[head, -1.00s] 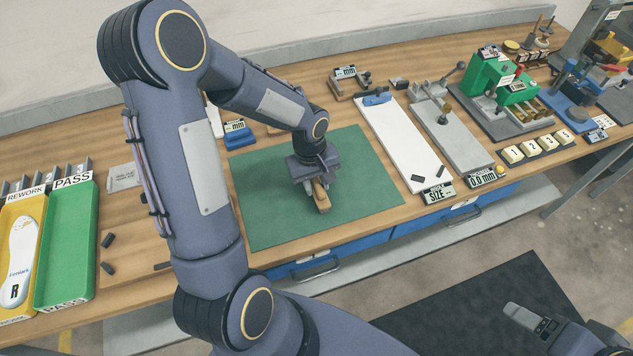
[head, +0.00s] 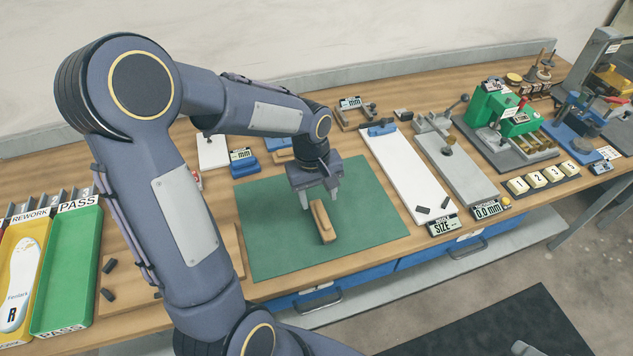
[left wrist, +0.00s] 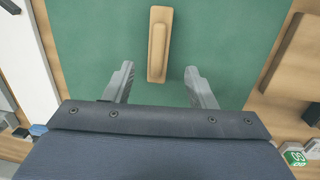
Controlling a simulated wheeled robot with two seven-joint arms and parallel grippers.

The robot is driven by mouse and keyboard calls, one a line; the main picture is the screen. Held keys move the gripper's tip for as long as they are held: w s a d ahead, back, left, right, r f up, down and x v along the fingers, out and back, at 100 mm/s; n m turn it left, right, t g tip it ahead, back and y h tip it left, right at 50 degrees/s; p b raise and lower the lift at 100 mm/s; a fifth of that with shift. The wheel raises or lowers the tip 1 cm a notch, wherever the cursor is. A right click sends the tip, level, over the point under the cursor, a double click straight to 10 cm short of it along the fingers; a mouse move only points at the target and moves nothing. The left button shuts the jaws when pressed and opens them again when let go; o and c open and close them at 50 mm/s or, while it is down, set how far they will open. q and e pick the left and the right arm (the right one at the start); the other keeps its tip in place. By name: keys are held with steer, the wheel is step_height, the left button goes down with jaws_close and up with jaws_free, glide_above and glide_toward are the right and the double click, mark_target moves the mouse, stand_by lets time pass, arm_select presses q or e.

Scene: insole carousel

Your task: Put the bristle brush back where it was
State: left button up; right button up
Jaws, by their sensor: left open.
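The bristle brush (head: 322,222), a wooden block with a raised grip, lies on the green mat (head: 270,250). It also shows in the left wrist view (left wrist: 159,45), lying lengthwise ahead of the fingers. My left gripper (head: 321,202) is open and empty above the mat, at the far end of the brush. In the left wrist view its two fingers (left wrist: 158,78) stand wide apart with the brush in line with the gap between them, not touching it. The brush's bristles are hidden underneath. A small part of my right arm shows at the bottom right; its fingertips cannot be made out.
A white board (head: 402,175) and a grey gauge plate (head: 457,175) lie right of the mat. A green PASS tray (head: 68,270) and a yellow REWORK tray (head: 20,285) stand at the left. Small dark blocks (head: 108,295) lie beside the trays. The mat around the brush is clear.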

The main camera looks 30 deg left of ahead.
arm_select(q)
steer(key=s+d+r+m+t+h, duration=0.1)
steer(key=s+r+m+t, duration=0.25)
steer(key=s+r, duration=0.6)
steer(key=s+d+m+t+h, duration=0.1)
steer(key=s+d+m+t, duration=0.1)
steer(key=s+d+m, duration=0.2)
steer(key=s, duration=0.3)
steer(key=shift+m+h, duration=0.3)
steer(key=shift+m, duration=0.05)
steer(key=shift+r, duration=0.15)
stand_by(0.4)
